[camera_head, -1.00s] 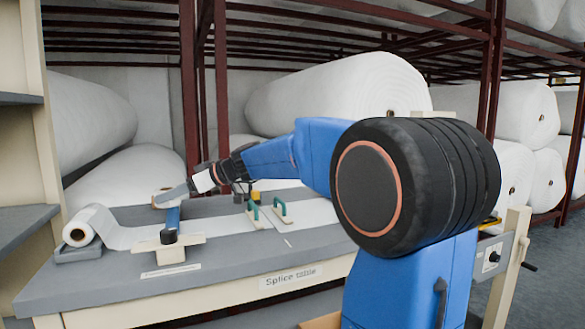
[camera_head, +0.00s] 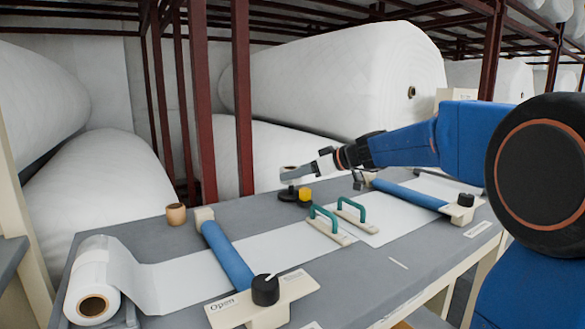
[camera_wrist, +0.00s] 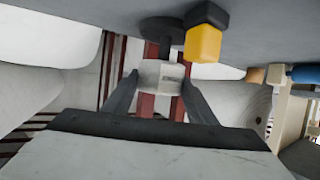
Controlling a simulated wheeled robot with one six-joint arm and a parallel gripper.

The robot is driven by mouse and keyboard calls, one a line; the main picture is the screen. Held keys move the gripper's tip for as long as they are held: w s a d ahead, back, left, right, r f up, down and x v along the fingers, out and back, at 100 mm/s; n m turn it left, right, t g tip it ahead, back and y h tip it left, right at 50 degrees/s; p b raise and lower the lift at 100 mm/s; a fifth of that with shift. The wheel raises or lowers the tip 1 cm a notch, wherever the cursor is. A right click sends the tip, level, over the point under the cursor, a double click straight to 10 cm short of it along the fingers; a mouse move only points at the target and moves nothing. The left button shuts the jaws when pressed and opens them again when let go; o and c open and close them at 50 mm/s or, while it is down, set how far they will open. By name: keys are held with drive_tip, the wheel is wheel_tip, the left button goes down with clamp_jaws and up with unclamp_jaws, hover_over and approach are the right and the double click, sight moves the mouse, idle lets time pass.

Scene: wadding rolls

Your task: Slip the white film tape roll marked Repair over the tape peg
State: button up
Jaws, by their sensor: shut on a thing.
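My gripper (camera_wrist: 160,100) is shut on a small white tape roll (camera_wrist: 162,75), with one finger on each side of it. The roll carries a small grey label too small to read; it also shows in the head view (camera_head: 291,173). The tape peg (camera_wrist: 165,48) rises from a round dark base, and this base (camera_head: 288,195) stands on the table in the head view. The roll is in line with the peg, at its upper end. I cannot tell whether the peg's tip is inside the roll's hole.
A yellow and black block (camera_head: 305,196) stands close beside the peg base. A tan roll (camera_head: 176,214) stands on the table (camera_head: 190,283) further left.

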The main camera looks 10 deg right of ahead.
sight(300, 181)
drive_tip(key=shift+f, duration=1.4)
drive_tip(key=shift+s+f, duration=0.1)
drive_tip(key=shift+f, duration=0.1)
idle(3.1)
drive_tip(key=shift+r, duration=0.85)
idle(0.3)
drive_tip(key=shift+f, duration=0.85)
idle(0.6)
drive_tip(key=o, duration=0.8)
